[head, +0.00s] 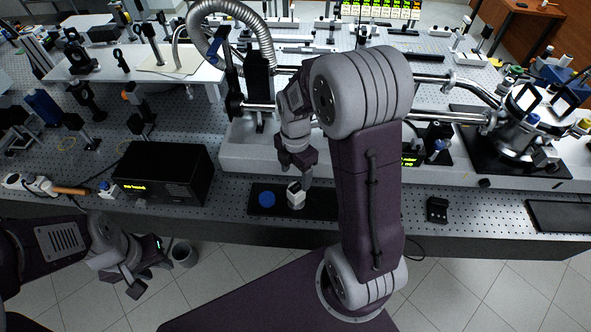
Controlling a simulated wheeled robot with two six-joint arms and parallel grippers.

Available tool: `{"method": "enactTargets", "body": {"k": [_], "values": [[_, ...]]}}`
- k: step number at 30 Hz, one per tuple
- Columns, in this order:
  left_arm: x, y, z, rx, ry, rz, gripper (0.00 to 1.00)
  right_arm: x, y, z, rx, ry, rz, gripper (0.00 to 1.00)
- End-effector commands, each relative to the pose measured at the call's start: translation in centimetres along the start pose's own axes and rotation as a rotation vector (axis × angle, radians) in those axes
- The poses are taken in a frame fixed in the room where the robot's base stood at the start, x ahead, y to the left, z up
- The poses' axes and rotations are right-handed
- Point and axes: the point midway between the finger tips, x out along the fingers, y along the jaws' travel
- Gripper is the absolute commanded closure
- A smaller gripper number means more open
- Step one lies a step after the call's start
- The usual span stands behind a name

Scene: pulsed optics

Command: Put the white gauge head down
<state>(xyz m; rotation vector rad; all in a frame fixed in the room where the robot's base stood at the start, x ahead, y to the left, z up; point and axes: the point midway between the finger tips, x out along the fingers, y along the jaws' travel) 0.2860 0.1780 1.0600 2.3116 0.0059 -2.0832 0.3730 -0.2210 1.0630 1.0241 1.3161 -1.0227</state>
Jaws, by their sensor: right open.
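The small white gauge head (296,197) with a dark top stands on a black mat (320,206) near the front edge of the optical table. My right gripper (297,179) points down directly above it, with its jaws open. The fingertips are at or just above the gauge head's top; I cannot tell whether they touch it. My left gripper (150,277) is low at the left, in front of the table over the floor, open and empty.
A blue round cap (267,199) lies on the mat just left of the gauge head. A black box with a yellow display (165,172) stands further left. A metal chamber (525,125) is at the right. My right arm hides part of the table's middle.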

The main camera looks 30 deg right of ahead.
Motion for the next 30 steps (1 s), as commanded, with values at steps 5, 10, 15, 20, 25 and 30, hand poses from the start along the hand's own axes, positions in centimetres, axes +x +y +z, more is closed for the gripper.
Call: {"method": "enactTargets", "body": {"k": [5, 10, 15, 20, 25, 30], "values": [[0.0, 0.0, 0.0, 0.0, 0.0, 0.0, 0.64, -1.6, 0.0, 0.0, 0.0, 0.0, 0.001, 0.34], [0.0, 0.0, 0.0, 0.0, 0.0, 0.0, 0.64, -1.7, -0.1, -0.1, 0.031, 0.0, 0.0, 0.34], [0.0, 0.0, 0.0, 0.0, 0.0, 0.0, 0.64, -1.3, -1.9, -2.1, 0.492, 0.004, 0.028, 0.34], [0.0, 0.0, 0.0, 0.0, 0.0, 0.0, 0.64, -0.5, -4.6, -4.4, 1.155, 0.033, 0.062, 0.34], [0.0, 0.0, 0.0, 0.0, 0.0, 0.0, 0.64, 0.1, -6.8, -5.9, 1.657, 0.072, 0.079, 0.34], [0.0, 0.0, 0.0, 0.0, 0.0, 0.0, 0.64, 0.3, -7.5, -6.4, 1.838, 0.09, 0.082, 0.34]]}}
